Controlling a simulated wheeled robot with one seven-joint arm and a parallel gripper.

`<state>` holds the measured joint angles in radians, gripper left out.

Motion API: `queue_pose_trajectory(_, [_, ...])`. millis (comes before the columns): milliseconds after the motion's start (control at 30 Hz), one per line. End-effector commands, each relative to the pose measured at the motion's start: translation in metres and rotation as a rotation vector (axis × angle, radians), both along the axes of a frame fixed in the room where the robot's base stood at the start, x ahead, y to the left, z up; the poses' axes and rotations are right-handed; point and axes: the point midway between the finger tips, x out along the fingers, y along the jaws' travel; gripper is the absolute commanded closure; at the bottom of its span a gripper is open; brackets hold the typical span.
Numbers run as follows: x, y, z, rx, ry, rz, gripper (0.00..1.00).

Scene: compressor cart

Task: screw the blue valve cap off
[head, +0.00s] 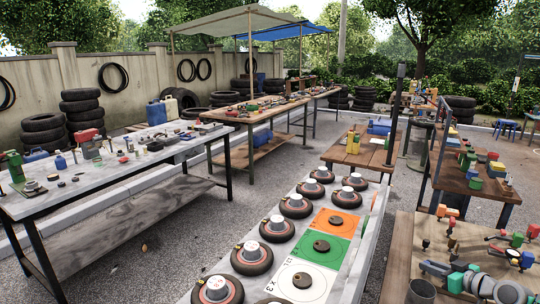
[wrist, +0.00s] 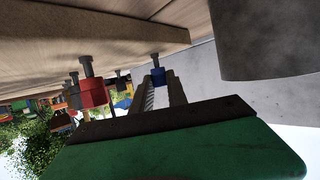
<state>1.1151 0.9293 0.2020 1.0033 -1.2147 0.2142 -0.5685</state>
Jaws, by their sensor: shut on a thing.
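The blue valve cap (wrist: 158,76) sits on a grey stem by the wooden surface at the top of the wrist view. My gripper (wrist: 159,83) has one finger on each side of the cap and is shut on it. The finger faces against the cap are hidden. A red cap (wrist: 92,93) on its own grey stem is to the left, apart from my fingers. In the head view a small blue piece (head: 527,259) shows at the far right; I cannot tell whether it is the same cap.
A smaller blue piece (wrist: 123,104) stands behind, between the red cap and my fingers. A large grey cylinder (wrist: 263,38) is close on the right. In the head view, a long bench (head: 365,262) bears several wheels, and a wooden table (head: 400,258) stands at the right.

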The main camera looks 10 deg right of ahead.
Motion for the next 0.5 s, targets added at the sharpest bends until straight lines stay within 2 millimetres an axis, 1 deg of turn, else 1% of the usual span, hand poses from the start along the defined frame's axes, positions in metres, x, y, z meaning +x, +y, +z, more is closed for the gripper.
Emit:
queue_pose_trajectory(233, [0.0001,-0.0011,0.0021,-0.002,-0.002,0.004,1.00])
queue_pose_trajectory(267, [0.0001,-0.0011,0.0021,-0.002,-0.002,0.004,0.79])
queue_pose_trajectory(500, [-0.0002,-0.0007,0.0011,-0.001,0.000,0.005,0.59])
